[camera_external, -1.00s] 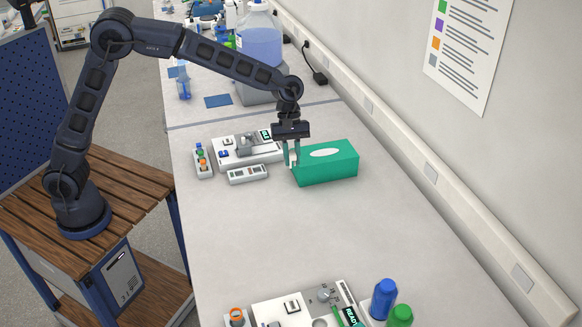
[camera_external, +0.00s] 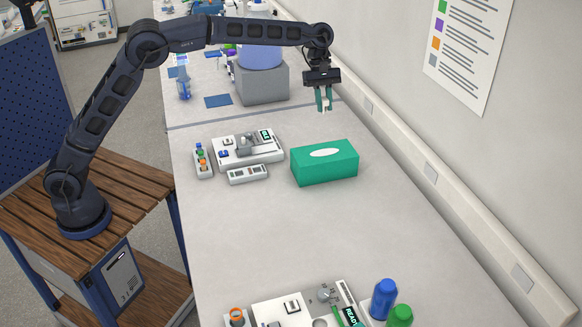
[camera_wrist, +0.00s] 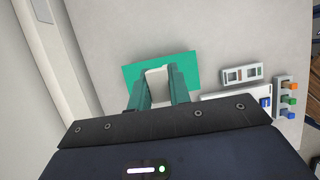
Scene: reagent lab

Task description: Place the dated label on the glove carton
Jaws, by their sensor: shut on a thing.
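The glove carton (camera_external: 325,170) is a green box with a white oval on top, standing on the bench in the external view. It also shows as a green shape in the wrist view (camera_wrist: 194,63), partly hidden behind my fingers. My gripper (camera_external: 325,106) is raised above and behind the carton, clear of it. Its green fingers are shut on a small white piece, the label (camera_wrist: 157,84), seen between the fingertips in the wrist view. Any date on the label cannot be read.
Left of the carton stand a white instrument (camera_external: 270,152), a small white tray with two slots (camera_external: 247,174) and a rack with coloured caps (camera_external: 202,160). A grey container (camera_external: 263,82) stands behind. Blue and green bottles (camera_external: 384,298) are in front; the bench between is clear.

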